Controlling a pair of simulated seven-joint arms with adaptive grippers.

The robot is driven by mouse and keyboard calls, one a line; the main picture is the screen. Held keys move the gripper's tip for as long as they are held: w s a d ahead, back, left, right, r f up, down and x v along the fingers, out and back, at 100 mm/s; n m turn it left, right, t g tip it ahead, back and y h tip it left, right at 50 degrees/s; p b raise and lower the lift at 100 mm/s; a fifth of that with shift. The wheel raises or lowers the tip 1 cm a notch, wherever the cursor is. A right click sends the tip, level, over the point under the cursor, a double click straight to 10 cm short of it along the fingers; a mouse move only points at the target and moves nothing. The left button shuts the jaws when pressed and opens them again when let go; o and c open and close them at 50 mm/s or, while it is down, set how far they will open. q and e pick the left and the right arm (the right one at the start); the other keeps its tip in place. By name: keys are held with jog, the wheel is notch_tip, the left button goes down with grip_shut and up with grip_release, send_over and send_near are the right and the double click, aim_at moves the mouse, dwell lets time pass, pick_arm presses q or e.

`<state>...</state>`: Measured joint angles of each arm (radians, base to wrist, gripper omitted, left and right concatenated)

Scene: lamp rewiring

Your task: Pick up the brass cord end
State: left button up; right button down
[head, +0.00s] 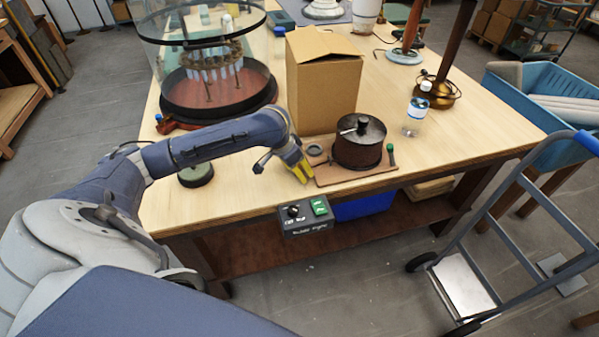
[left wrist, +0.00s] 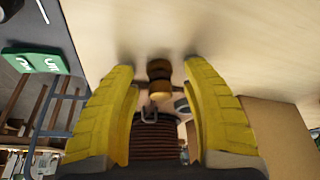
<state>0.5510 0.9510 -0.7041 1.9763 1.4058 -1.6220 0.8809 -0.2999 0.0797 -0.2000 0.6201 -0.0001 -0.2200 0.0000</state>
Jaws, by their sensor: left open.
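My left gripper (head: 301,172) has yellow fingers and is low over the front of the workbench, left of the dark drum. In the left wrist view its two fingers (left wrist: 160,105) stand open. A small brass and dark cylindrical piece, apparently the brass cord end (left wrist: 159,80), lies between and beyond the fingertips, with a gap on both sides. I cannot make out this piece in the head view, where the gripper is in front of that spot. My right gripper is not in view.
The dark drum (head: 360,150) sits on a wooden board (head: 335,177), with a cardboard box (head: 322,85) behind. A control box (head: 306,217) hangs on the front edge. A bottle (head: 415,115) stands to the right. Bare tabletop (head: 240,205) lies to the left.

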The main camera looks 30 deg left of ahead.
pick_arm(q)
grip_shut()
dwell(0.4)
dwell(0.4)
